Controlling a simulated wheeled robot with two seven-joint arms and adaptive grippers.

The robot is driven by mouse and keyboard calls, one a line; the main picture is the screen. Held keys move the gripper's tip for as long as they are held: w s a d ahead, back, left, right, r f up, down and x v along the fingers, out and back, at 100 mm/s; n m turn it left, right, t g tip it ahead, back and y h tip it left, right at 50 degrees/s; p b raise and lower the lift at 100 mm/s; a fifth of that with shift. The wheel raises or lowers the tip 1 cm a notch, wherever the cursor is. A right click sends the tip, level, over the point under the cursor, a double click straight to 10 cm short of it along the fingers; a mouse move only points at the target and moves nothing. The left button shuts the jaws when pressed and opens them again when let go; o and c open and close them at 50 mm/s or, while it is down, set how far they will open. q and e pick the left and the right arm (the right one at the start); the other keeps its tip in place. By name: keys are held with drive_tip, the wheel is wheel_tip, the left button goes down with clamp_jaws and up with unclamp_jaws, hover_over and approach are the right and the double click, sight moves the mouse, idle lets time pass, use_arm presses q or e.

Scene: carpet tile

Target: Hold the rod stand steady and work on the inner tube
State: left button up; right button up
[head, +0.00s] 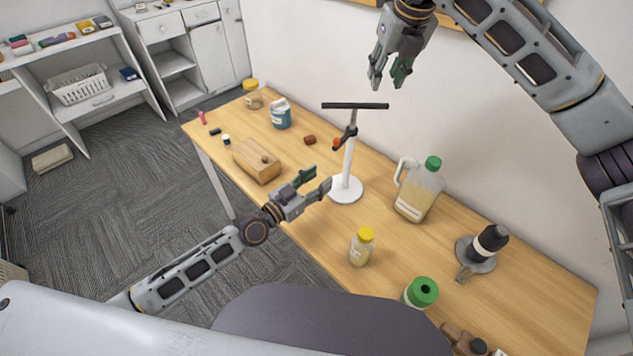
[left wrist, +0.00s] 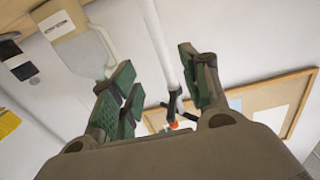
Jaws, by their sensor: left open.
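The rod stand (head: 347,166) stands upright on the table, with a round white base and white outer tube. A dark inner tube (head: 353,118) with a black crossbar (head: 370,106) rises from its top. A black clamp with an orange knob (head: 337,143) sits at the joint. My left gripper (head: 322,177) is open, just left of the outer tube and low near the base. In the left wrist view the white tube (left wrist: 162,40) shows between its spread fingers (left wrist: 160,85); no contact is visible. My right gripper (head: 388,82) is open and empty, above and right of the crossbar.
A handled jug (head: 420,192) with a green cap stands right of the stand. A yellow-capped bottle (head: 361,247) stands in front. A wooden box (head: 257,161) lies left of my left gripper. The wall is close behind the table.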

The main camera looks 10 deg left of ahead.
sight(346, 160)
use_arm(q)
drive_tip(key=shift+s+f+n, duration=0.15)
drive_tip(key=shift+n, duration=0.25)
drive_tip(key=shift+w, duration=0.2)
drive_tip(key=shift+x, duration=6.75)
drive_tip(key=shift+c, duration=0.5)
clamp_jaws()
use_arm(e)
drive_tip(key=shift+c, duration=0.4)
drive_tip(key=shift+r, duration=0.1)
